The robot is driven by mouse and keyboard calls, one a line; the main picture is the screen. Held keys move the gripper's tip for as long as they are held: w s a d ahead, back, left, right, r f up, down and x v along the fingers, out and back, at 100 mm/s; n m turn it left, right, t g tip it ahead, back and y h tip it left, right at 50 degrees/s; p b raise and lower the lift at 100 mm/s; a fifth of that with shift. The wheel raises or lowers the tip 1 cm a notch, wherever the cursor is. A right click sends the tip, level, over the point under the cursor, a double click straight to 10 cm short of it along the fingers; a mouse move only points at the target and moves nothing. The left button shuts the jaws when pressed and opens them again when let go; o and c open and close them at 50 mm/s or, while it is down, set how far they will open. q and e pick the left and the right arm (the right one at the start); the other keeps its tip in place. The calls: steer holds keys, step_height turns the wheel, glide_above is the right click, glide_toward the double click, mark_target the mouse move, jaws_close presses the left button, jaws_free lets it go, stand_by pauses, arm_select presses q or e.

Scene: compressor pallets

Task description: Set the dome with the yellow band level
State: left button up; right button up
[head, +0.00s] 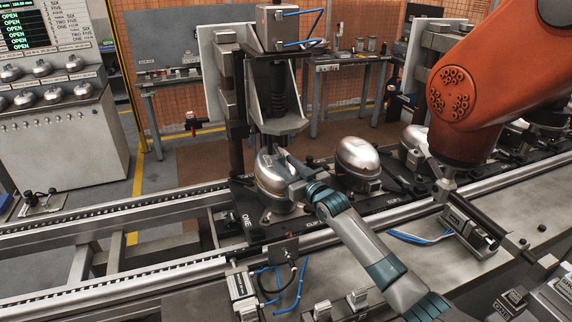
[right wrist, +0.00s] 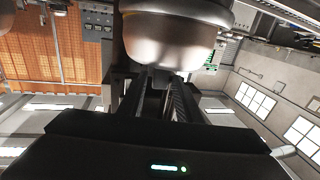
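A shiny metal dome (head: 272,177) sits under the press head at the station marked ONE. It looks slightly tilted. I cannot make out a clear yellow band on it; a seam runs around its side. My right gripper (head: 294,178) is at the right side of this dome, its fingers against or very near the shell. In the right wrist view the dome (right wrist: 172,38) fills the top middle, just beyond the fingertips (right wrist: 165,78). The fingers look close together, with nothing held between them. My left gripper is in neither view.
A second dome (head: 357,160) stands to the right on the rail line, with more domes beyond it. The press (head: 272,95) stands right above the first dome. An orange robot arm (head: 490,90) hangs at the right. The rail (head: 110,218) is clear at the left.

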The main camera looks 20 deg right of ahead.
jaws_close()
stand_by(1.4)
steer(key=shift+r, duration=0.2)
steer(key=shift+w+r+p, duration=0.1)
steer(key=shift+r+p, duration=0.25)
steer(key=shift+p, duration=0.1)
steer(key=shift+r, duration=0.15)
stand_by(0.5)
steer(key=shift+s+d+m+g+h+p, duration=0.1)
steer(key=shift+s+m+g+h+p, duration=0.2)
steer(key=shift+p, duration=0.95)
steer(key=shift+s+m+h+p, duration=0.1)
steer(key=shift+m+h+p, duration=0.3)
steer(key=shift+p, duration=0.85)
steer(key=shift+s+d+h+p, duration=0.1)
steer(key=shift+h+p, duration=0.3)
steer(key=shift+p, duration=0.45)
steer(key=shift+s+f, duration=0.1)
steer(key=shift+f, duration=0.1)
